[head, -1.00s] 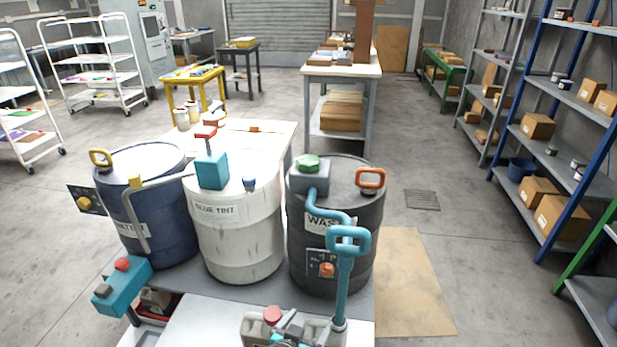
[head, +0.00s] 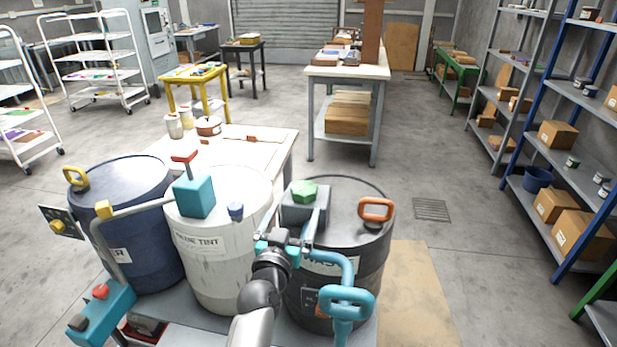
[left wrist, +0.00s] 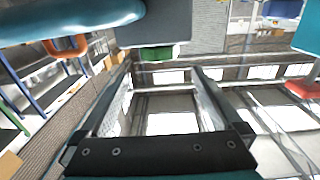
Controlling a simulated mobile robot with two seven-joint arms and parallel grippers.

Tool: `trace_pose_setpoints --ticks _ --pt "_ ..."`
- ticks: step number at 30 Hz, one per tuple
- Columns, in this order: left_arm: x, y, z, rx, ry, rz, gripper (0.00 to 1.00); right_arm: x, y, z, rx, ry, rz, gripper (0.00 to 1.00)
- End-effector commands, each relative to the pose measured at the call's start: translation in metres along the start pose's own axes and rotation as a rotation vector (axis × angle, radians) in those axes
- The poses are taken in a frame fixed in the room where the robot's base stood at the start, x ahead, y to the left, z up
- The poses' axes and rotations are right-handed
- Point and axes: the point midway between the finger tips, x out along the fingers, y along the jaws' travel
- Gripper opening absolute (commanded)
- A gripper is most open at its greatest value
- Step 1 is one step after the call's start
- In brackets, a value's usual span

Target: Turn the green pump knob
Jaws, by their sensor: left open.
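The green pump knob (head: 304,191) sits on top of a grey pump box (head: 300,210) on the dark waste drum (head: 345,270). My left gripper (head: 284,238) is raised in front of this drum, just below and nearer than the grey box in the head view. In the left wrist view the picture looks inverted; the green knob (left wrist: 160,52) shows beneath the dark box, near the far ends of the fingers. The left gripper (left wrist: 160,75) is open, with nothing between its fingers. It appears apart from the knob. My right gripper is not in view.
A light blue pipe with a loop handle (head: 347,300) rises close to my left gripper. An orange handle (head: 376,210) stands on the same drum. The white tint drum (head: 225,255) with a teal box (head: 194,197) and the blue drum (head: 125,225) stand to the left.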

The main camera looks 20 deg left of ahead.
Motion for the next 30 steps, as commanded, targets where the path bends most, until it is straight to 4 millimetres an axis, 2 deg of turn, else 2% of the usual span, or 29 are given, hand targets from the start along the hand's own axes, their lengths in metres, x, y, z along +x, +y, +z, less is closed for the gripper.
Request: trace_pose_setpoints --ticks 1,4,15,21,30 --pt "0.008 0.0 -0.001 -0.001 0.002 0.0 1.0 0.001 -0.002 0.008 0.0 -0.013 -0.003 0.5" --pt "0.023 0.0 0.0 0.0 0.002 0.0 1.0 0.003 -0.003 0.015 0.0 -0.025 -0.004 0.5" --pt "0.08 0.0 0.001 0.0 0.001 0.0 1.0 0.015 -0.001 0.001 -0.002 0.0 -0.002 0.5" --pt "0.109 0.0 0.001 0.0 0.001 0.0 1.0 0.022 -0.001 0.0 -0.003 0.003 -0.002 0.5" --pt "0.135 0.0 0.001 0.0 0.0 0.0 1.0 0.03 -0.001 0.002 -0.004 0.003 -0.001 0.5"
